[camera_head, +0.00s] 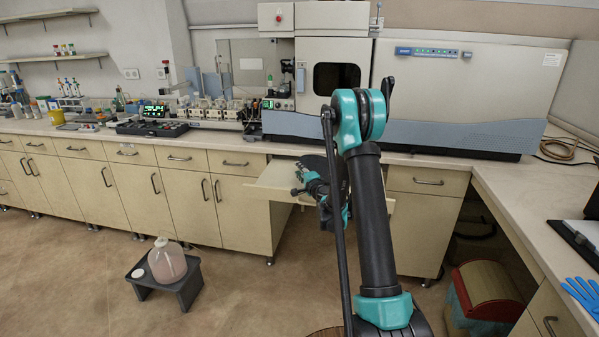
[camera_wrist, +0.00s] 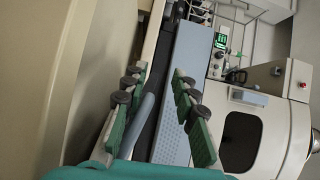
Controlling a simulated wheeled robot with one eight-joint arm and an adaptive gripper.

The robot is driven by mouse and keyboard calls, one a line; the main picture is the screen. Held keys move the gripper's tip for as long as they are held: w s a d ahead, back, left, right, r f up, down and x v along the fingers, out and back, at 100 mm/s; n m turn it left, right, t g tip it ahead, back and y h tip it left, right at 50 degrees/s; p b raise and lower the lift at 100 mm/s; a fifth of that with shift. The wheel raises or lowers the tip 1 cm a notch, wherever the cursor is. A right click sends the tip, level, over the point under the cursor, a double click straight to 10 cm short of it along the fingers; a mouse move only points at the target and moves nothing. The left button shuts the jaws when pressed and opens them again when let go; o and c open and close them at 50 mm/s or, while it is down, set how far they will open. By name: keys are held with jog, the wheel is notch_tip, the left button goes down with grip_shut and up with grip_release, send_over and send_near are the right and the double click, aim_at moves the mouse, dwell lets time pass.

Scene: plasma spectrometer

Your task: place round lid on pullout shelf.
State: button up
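The pullout shelf (camera_head: 270,184) is a pale board drawn out below the counter in the middle of the head view. My arm hides much of its right part. A small white round piece, which looks like the round lid (camera_head: 138,273), lies on a low dark stool beside a jug. My gripper (camera_head: 299,184) is at the shelf, far from that white piece; the head view does not show whether they touch. In the wrist view my gripper (camera_wrist: 159,76) has its two green fingers spread apart, with nothing held between them.
The dark stool (camera_head: 181,285) with the pinkish jug (camera_head: 167,261) stands on the floor at lower left. The spectrometer (camera_head: 470,85) fills the counter behind the shelf. The floor at left is mostly clear.

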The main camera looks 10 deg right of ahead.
jog(key=shift+r, duration=0.3)
jog(key=v, duration=0.6)
jog(key=shift+s+d+r, duration=0.1)
jog(key=shift+s+r, duration=0.25)
jog(key=shift+r, duration=0.05)
jog(key=shift+s+r, duration=0.15)
jog(key=shift+s, duration=0.35)
jog(key=s+a+n+g+y, duration=0.1)
jog(key=s+a+n+g, duration=0.3)
jog(key=s, duration=0.5)
jog(key=s+a+n+g, duration=0.25)
jog(key=s+n, duration=0.35)
jog(key=s, duration=0.3)
jog(key=s+d+f+n+g+h, duration=0.1)
jog(key=s+d+f+g+h, duration=0.1)
jog(key=s, duration=0.6)
jog(key=s+d+f+n+g+h, duration=0.2)
jog(key=s+d, duration=0.3)
jog(key=s, duration=0.4)
jog(key=s+d+f+n+g+h, duration=0.1)
jog(key=s+d+f+g+h, duration=0.1)
jog(key=s, duration=0.6)
jog(key=shift+s+d+f+n, duration=0.2)
jog(key=shift+d+f+n, duration=0.1)
jog(key=shift+d+f, duration=0.7)
jog(key=shift+d+r+g, duration=0.15)
jog(key=shift+g, duration=0.1)
